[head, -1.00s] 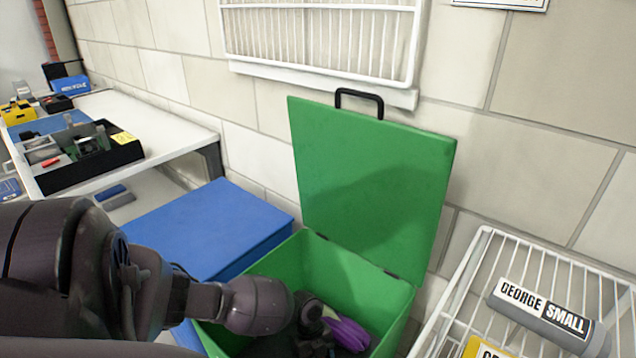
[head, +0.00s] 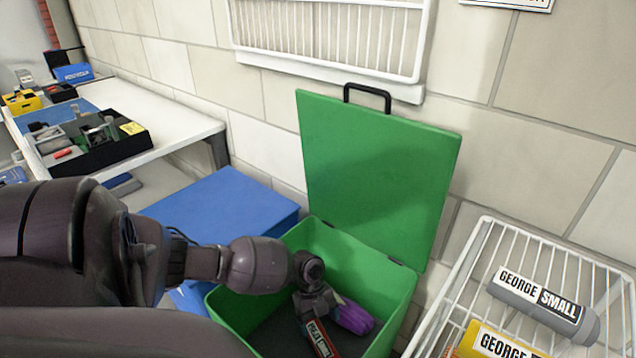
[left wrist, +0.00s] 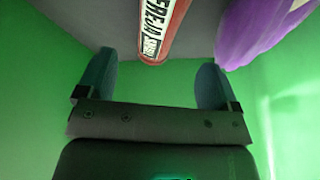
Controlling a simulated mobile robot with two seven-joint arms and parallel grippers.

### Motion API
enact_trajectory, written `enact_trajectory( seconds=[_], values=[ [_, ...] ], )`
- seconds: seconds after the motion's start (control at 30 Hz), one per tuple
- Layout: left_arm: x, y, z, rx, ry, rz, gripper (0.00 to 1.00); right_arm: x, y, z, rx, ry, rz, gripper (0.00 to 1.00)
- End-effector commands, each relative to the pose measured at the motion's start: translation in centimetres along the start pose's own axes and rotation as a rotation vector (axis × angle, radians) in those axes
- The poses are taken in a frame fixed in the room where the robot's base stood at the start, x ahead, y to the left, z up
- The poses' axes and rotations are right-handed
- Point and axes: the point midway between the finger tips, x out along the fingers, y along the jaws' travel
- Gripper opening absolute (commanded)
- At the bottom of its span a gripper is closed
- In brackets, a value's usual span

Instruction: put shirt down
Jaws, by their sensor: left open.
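A red rolled shirt (head: 324,341) with a black-and-white name label lies in the open green bin. It also shows in the left wrist view (left wrist: 158,28), lying on the bin's grey floor beyond the fingertips. A purple thing (head: 354,317), perhaps another shirt, lies to its right; in the left wrist view it is at the upper right (left wrist: 268,28). My left gripper (left wrist: 154,78) is open and empty, pointing down inside the bin, with the red roll apart from both fingers. In the head view the gripper (head: 315,302) partly covers the red roll. My right gripper is not in view.
The green bin (head: 225,305) has its lid (head: 380,180) raised against the wall. A blue box (head: 215,215) stands to its left. A white wire rack (head: 480,245) with grey and yellow labelled rolls stands at right. A white table (head: 180,130) is at left.

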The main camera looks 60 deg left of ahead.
Motion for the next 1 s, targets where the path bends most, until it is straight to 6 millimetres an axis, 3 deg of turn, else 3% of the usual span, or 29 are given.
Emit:
enact_trajectory(
  seconds=[0.1,0.3,1.0],
  values=[
    [-2.5,-0.2,-0.1,0.003,-0.001,-0.006,0.86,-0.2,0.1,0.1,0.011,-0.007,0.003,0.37],
    [-4.3,-0.1,-0.1,0.001,0.000,-0.003,0.86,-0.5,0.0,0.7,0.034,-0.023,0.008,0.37],
    [-4.6,0.0,0.0,0.000,0.001,0.001,0.86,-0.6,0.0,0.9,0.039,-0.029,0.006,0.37]
  ],
)
